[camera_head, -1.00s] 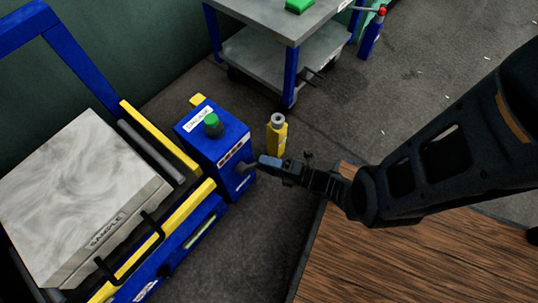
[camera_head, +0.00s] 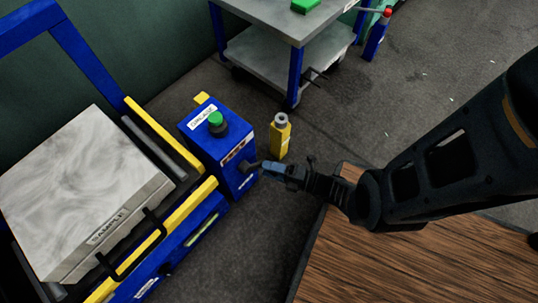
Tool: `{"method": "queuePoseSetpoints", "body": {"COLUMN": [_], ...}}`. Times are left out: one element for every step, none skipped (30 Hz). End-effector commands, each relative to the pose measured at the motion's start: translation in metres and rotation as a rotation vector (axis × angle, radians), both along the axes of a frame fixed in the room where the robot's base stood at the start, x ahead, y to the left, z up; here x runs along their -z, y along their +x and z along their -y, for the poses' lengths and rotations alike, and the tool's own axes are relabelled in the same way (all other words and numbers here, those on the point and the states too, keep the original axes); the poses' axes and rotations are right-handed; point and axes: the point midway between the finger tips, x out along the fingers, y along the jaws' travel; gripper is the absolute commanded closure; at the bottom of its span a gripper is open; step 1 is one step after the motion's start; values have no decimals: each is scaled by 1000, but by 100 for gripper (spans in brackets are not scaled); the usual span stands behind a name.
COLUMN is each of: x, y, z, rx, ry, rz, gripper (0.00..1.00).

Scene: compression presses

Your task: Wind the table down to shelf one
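A blue control box (camera_head: 209,150) with a green button (camera_head: 215,119) on top stands left of centre. A small dark handle or knob (camera_head: 249,167) sticks out from its right side. My gripper (camera_head: 266,167) reaches in from the right, with its tips at this handle. The fingers are small and dark, so I cannot tell whether they are closed on it. Left of the box is a blue and yellow frame (camera_head: 183,237) carrying a pale marbled block (camera_head: 80,180) labelled SAMPLE, with a black bar handle in front. No shelf marked one is readable.
A yellow bottle-like object (camera_head: 279,138) stands just behind my gripper. A grey cart (camera_head: 282,22) with blue legs and a lower shelf stands at the back. A brown wooden surface (camera_head: 400,265) lies below my arm. Grey floor is open at the right.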

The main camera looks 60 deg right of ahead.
Motion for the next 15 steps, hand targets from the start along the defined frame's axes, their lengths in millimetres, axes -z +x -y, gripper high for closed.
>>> {"method": "queuePoseSetpoints", "body": {"x": [0,0,-1,-1,-1,-1,-2,-2,-2,-2,-2,-2,-3,-3,-3], "y": [-8,-12,-19,-23,-28,-34,-39,-43,-49,-52,-55,-59,-61,-63,-64], "z": [2,3,5,6,8,10,10,11,12,12,13,14,14,14,15], "rx": [8,9,13,13,14,16,16,16,16,16,16,16,17,17,17], "ry": [1,0,-1,-2,-4,-3,-3,-3,-3,-4,-4,-5,-5,-6,-6], "rz": [1,2,2,4,4,6,6,6,8,8,8,10,10,10,10], "gripper": [52,52,52,52,52,52,52,52,52,52,52,52,52,52,52]}}
